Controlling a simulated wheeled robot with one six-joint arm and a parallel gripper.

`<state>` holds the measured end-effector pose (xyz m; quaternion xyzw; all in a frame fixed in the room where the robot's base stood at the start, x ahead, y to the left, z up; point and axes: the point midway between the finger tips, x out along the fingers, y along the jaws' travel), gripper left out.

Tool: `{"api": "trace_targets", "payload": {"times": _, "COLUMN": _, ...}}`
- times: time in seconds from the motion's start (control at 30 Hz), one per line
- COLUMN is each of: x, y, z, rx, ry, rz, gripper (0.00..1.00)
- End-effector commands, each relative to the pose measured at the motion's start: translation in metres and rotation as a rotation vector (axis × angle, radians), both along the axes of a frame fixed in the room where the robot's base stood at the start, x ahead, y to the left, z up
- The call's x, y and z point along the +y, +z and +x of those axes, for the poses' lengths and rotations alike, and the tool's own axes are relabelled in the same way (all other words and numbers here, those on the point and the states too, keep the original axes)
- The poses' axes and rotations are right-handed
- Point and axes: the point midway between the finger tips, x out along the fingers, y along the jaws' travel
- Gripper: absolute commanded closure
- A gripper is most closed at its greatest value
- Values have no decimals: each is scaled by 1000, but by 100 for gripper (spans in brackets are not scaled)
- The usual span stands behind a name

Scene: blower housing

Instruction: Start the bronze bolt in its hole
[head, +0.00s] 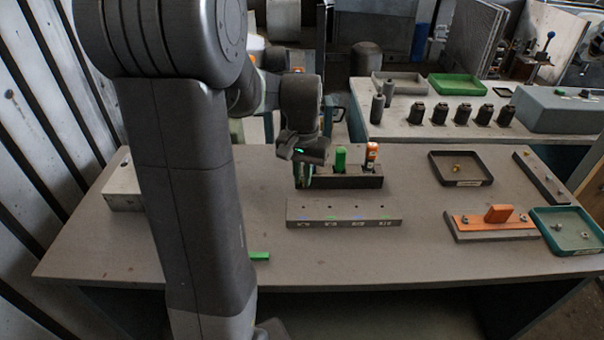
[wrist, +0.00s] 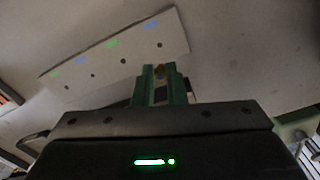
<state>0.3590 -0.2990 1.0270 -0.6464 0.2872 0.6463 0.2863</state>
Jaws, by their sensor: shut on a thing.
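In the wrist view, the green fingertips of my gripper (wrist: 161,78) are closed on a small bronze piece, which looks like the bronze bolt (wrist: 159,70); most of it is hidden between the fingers. In the head view my gripper (head: 303,181) points down just behind the left end of a grey block with a row of holes (head: 392,222), and the bolt cannot be made out. The block also shows in the wrist view (wrist: 120,52), with dark holes and blue and green marks, beyond the fingertips. I cannot tell which hole is the bolt's; the bolt appears apart from the block.
A dark rack (head: 345,182) with a green-handled and an orange-topped item stands beside my gripper. To the right are a black tray (head: 487,181) with small brass pieces, an orange fixture (head: 497,215) and a green tray (head: 592,245). The table front is mostly clear, except a green piece (head: 260,256).

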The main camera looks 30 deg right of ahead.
Motion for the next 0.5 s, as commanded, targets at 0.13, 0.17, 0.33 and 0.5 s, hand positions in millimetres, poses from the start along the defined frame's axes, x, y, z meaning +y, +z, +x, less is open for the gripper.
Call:
{"api": "trace_targets", "payload": {"times": 0.13, "x": 0, "y": -4, "z": 0, "rx": 0, "ry": 3, "rz": 0, "gripper": 99}}
{"api": "trace_targets", "payload": {"times": 0.17, "x": 0, "y": -6, "z": 0, "rx": 0, "ry": 3, "rz": 0, "gripper": 99}}
{"api": "trace_targets", "payload": {"times": 0.33, "x": 0, "y": -18, "z": 0, "rx": 1, "ry": 2, "rz": 1, "gripper": 99}}
{"api": "trace_targets", "payload": {"times": 0.5, "x": 0, "y": -35, "z": 0, "rx": 1, "ry": 2, "rz": 1, "gripper": 99}}
